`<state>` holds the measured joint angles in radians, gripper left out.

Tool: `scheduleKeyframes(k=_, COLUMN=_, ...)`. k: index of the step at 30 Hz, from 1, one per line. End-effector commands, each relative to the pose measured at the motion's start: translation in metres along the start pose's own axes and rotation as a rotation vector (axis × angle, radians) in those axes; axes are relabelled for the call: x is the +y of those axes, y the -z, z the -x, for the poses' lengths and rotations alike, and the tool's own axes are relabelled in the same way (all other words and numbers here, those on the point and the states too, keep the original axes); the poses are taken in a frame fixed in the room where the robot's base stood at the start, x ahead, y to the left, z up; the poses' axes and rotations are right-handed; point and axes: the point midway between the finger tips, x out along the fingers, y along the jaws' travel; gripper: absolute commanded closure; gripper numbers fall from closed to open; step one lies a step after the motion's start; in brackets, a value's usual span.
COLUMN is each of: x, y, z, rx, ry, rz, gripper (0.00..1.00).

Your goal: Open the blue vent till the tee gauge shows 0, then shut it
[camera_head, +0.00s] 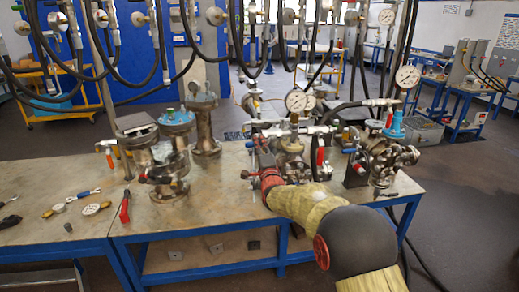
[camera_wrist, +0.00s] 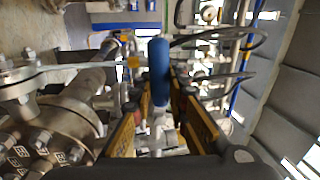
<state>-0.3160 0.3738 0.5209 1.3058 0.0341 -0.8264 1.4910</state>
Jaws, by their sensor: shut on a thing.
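The blue vent handle (camera_wrist: 159,70) stands upright in the picture between the two yellow-and-black fingers of my gripper (camera_wrist: 158,92) in the wrist view. My gripper is shut on it. In the head view my arm reaches in from the lower right to the fittings at the table's middle, and the vent handle cannot be made out there. A white dial gauge (camera_head: 296,100) stands just above and behind the gripped fittings. A second dial gauge (camera_head: 407,76) stands farther right. I cannot tell which is the tee gauge, and the needle readings are too small to read.
Flanged vessels (camera_head: 166,178) stand on the table's left half, and a valve assembly (camera_head: 384,160) stands at its right. Black hoses (camera_head: 140,75) hang overhead. Loose tools (camera_head: 72,203) lie at the left. Bare tabletop (camera_head: 225,205) shows left of my arm.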

Motion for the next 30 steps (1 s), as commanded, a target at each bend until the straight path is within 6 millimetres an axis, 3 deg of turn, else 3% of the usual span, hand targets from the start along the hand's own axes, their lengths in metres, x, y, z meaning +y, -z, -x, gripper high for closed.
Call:
scheduleKeyframes(k=20, x=-0.0044, y=0.0006, z=-0.001, rx=0.014, ry=0.0, rz=-0.067, gripper=1.0)
scheduleKeyframes(k=21, x=-0.0044, y=0.0006, z=-0.001, rx=0.014, ry=0.0, rz=-0.067, gripper=0.84)
scheduleKeyframes(k=30, x=-0.0043, y=0.0005, z=-0.0009, rx=0.014, ry=0.0, rz=-0.065, gripper=0.67)
